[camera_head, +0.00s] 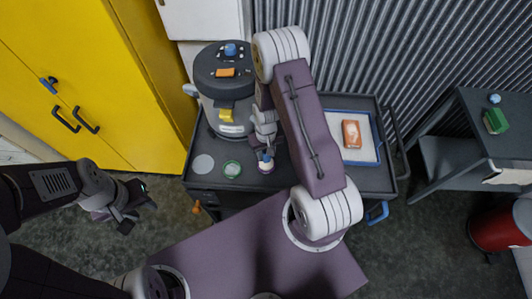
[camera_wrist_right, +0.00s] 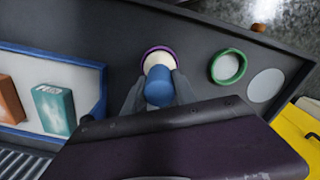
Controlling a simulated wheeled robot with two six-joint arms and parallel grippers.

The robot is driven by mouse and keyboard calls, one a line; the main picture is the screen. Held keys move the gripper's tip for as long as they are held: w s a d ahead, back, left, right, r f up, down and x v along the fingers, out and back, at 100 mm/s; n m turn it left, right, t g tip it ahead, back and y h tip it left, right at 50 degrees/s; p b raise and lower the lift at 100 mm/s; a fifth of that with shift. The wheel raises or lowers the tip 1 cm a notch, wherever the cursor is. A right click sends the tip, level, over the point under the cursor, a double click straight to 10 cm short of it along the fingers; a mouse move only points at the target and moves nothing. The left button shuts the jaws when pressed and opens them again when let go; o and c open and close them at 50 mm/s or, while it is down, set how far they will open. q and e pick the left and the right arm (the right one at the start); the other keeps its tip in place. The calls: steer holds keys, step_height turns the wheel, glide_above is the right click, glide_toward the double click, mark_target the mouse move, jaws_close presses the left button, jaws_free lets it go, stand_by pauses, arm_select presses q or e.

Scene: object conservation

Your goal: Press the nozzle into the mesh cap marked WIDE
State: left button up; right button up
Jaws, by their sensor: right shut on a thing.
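A blue nozzle (camera_wrist_right: 158,84) is between the fingers of my right gripper (camera_wrist_right: 158,92), which is shut on it. In the head view the right gripper (camera_head: 265,148) is low over the cart top. A pale cap with a purple rim (camera_wrist_right: 157,57) is directly at the nozzle's far end; I cannot tell how far the nozzle is in it. A green-rimmed cap (camera_wrist_right: 228,67) lies beside it, apart, also in the head view (camera_head: 232,169). No WIDE marking is readable. My left gripper (camera_head: 132,210) is empty and open, off the cart to the left.
A grey disc (camera_head: 203,164) lies left of the green-rimmed cap on the dark cart (camera_head: 300,185). A large grey drum (camera_head: 226,85) stands behind. A blue-rimmed tray (camera_head: 379,150) holds an orange box (camera_head: 352,134) and, in the wrist view, a teal box (camera_wrist_right: 54,108).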

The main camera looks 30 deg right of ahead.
stand_by(0.8)
steer(key=o, duration=1.3)
steer(key=shift+c, duration=0.2)
step_height(320, 180, up, 9)
steer(key=shift+r+b, duration=0.1)
steer(key=shift+b, duration=0.5)
